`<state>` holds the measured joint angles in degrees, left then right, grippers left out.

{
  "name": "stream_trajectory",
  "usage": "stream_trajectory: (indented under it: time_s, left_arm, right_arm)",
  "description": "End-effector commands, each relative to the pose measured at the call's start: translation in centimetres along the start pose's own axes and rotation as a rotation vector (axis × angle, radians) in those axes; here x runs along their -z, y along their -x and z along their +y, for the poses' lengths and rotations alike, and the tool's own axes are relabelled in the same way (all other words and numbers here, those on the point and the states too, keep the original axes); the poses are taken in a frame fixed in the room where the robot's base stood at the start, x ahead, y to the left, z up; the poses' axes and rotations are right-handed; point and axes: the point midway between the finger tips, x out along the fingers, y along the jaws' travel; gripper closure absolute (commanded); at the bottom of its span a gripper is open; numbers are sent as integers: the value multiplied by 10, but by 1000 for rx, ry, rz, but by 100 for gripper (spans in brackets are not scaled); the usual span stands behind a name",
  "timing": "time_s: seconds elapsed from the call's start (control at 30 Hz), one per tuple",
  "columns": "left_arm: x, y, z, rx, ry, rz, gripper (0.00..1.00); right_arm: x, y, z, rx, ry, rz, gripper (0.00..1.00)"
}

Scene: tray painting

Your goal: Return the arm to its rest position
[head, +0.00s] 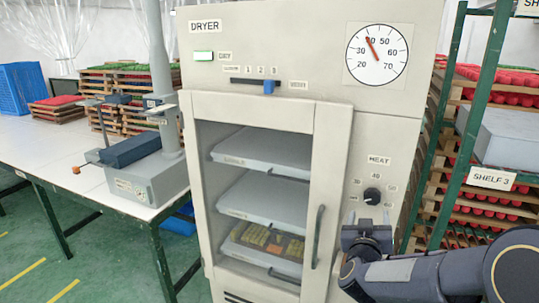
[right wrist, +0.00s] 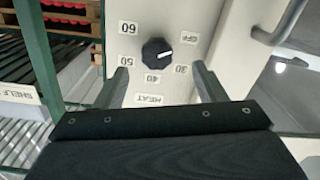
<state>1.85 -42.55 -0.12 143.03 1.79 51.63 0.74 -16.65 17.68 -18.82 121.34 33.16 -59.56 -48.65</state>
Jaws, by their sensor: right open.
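My right gripper (head: 367,235) is open and empty in front of the dryer's lower right panel, just below the black heat knob (head: 372,196). In the right wrist view, the open fingers (right wrist: 163,85) stand on either side below the knob (right wrist: 157,53), apart from it. The knob's white mark points toward the 30 side. My right arm reaches in from the lower right of the head view. My left gripper is out of view.
The dryer (head: 300,20) has a glazed door with a handle (head: 317,237); trays show inside. Its gauge (head: 377,54) reads about 40. A green-framed shelf rack (head: 468,130) stands close on the right. A white table (head: 60,150) with a grey device is at left.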

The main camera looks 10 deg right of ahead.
Motion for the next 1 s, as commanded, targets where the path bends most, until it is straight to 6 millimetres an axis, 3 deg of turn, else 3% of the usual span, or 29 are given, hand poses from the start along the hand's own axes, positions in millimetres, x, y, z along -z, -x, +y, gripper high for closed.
stream_trajectory:
  time_s: [0.17,0.27,0.5,0.6,0.7,0.83,1.0]
  left_arm:
    - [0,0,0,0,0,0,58]
    - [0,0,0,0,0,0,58]
    - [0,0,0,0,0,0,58]
    - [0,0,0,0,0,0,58]
    - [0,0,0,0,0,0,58]
    - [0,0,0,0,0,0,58]
    - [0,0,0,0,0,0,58]
  right_arm:
    - [4,26,-6,220,-180,-109,36]
    - [5,64,-14,412,-301,-222,36]
    - [-19,196,-15,758,-396,-588,36]
    - [-42,250,-5,806,-371,-756,36]
    - [-63,290,8,806,-338,-896,36]
    - [-81,320,20,783,-307,-1011,36]
    - [-88,330,24,771,-295,-1055,36]
